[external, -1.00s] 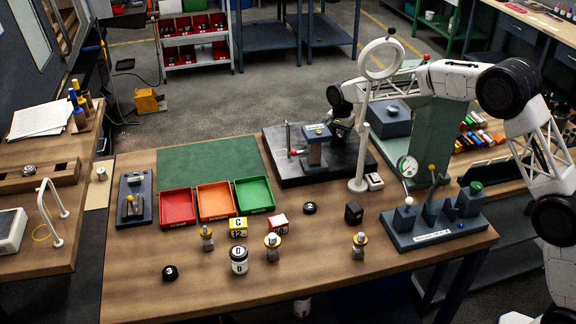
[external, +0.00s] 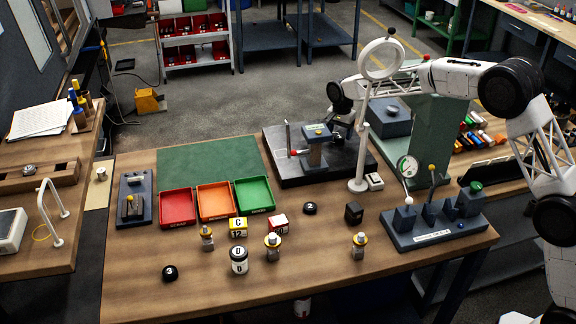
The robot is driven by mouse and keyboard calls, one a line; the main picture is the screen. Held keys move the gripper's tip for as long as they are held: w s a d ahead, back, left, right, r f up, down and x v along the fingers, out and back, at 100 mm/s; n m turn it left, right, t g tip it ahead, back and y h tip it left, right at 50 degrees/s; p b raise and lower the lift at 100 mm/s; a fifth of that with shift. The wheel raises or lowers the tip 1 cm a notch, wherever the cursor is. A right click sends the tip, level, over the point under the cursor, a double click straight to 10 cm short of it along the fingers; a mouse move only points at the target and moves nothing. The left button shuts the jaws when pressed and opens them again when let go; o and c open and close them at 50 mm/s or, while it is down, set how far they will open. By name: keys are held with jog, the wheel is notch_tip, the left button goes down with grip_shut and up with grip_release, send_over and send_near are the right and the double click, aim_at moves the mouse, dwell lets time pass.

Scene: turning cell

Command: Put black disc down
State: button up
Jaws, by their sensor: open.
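Two black discs with white numerals lie on the wooden bench: one marked 2 (external: 310,208) right of the trays, and one marked 3 (external: 170,273) near the front left. My gripper (external: 338,128) is open over the dark plate (external: 290,174) at the back of the bench. It is just right of the grey post fixture (external: 314,152) and partly hidden by the white ring stand (external: 359,160). It is far from both numbered discs. The fingertips are small and dark, and I cannot make out any disc at them.
Red (external: 178,208), orange (external: 216,201) and green (external: 254,195) trays stand before a green mat (external: 205,162). Blocks and capped cylinders stand across the middle. A grey gauge stand (external: 435,231) is at the right. The bench's front is mostly clear.

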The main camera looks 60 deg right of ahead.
aim_at(339, 136)
jog(key=shift+r, duration=2.05)
